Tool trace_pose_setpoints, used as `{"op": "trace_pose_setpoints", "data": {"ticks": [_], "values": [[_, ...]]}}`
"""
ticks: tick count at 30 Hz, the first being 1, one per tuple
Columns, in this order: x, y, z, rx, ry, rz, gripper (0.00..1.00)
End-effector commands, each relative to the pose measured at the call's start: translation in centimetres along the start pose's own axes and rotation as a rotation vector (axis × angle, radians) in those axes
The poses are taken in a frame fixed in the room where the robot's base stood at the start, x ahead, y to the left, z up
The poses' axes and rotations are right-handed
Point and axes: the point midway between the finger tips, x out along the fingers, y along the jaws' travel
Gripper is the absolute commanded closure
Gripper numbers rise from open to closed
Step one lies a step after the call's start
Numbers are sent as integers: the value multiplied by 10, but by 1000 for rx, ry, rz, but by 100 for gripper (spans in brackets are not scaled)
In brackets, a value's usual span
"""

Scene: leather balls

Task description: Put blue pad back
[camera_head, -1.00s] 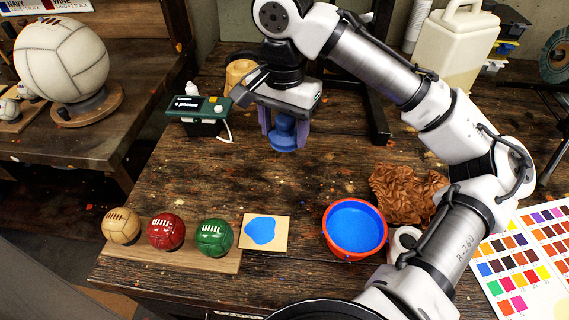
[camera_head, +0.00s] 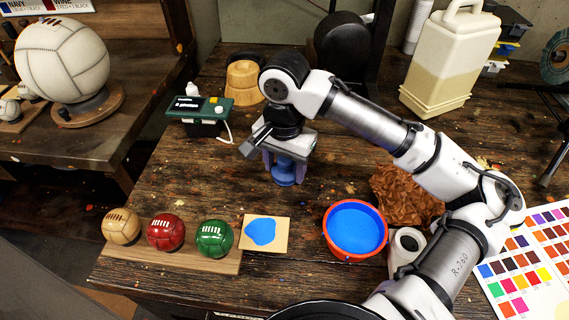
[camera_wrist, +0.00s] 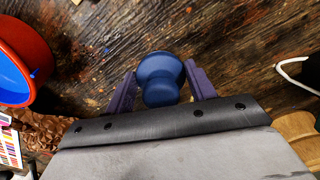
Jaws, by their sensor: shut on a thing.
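The blue pad (camera_head: 284,172) is a round, knob-shaped piece held between the purple fingers of my gripper (camera_head: 285,162). In the wrist view the blue pad (camera_wrist: 161,78) sits between the two fingers of my gripper (camera_wrist: 160,88), which are shut on it. My gripper is over the middle of the wooden table, behind and between the blue-stained card (camera_head: 280,229) and the red bowl of blue paint (camera_head: 329,238). The height of the pad above the table is hard to tell. The bowl also shows at the left of the wrist view (camera_wrist: 42,62).
Tan (camera_head: 121,226), red (camera_head: 166,232) and green (camera_head: 214,239) balls sit on a wooden board at front left. A green device (camera_head: 200,108) with a white cable stands at back left. Crumpled brown leather (camera_head: 405,195) and a white roll (camera_head: 407,247) lie right of the bowl.

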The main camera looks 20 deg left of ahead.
Motion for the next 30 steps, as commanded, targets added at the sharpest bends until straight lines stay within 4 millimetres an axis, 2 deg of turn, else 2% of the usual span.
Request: {"op": "trace_pose_setpoints", "data": {"ticks": [2, 3, 8, 16, 20, 23, 30], "values": [[3, 0, 0, 0, -1, 0, 63], [3, 0, 0, 0, -1, 0, 44], [3, 0, 0, 0, -1, 0, 23], [2, 0, 0, 0, 0, 0, 23], [-6, 0, 0, -1, 1, 0, 23], [-22, -1, 0, -1, 2, -1, 23], [-76, -1, 0, -1, 3, -1, 23]]}}
